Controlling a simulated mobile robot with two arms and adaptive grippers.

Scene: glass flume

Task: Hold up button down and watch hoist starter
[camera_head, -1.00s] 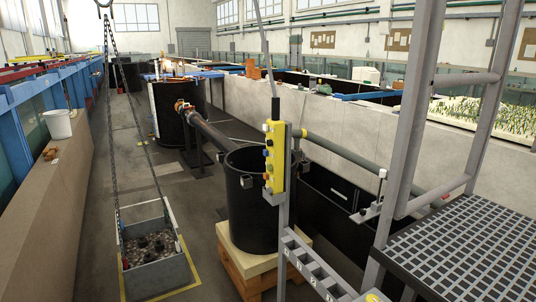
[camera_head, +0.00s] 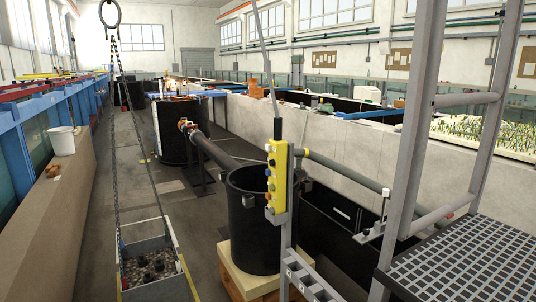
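A yellow pendant control box (camera_head: 277,176) with several coloured buttons hangs from a grey cable, beside a grey post in the middle of the head view. Which button is the up button I cannot tell. A grey skip (camera_head: 154,268) filled with stones hangs on, or stands under, two chains at lower left; its lower part is cut off by the picture edge. The chains meet at a ring (camera_head: 109,13) at the top. No hoist starter can be made out for certain. Neither of my grippers is in view.
A black tank (camera_head: 250,222) stands on a wooden pallet (camera_head: 238,281) behind the pendant. A metal stair with a grated platform (camera_head: 470,262) fills the right side. A white bucket (camera_head: 62,140) stands on the left ledge. The floor aisle (camera_head: 135,182) is open.

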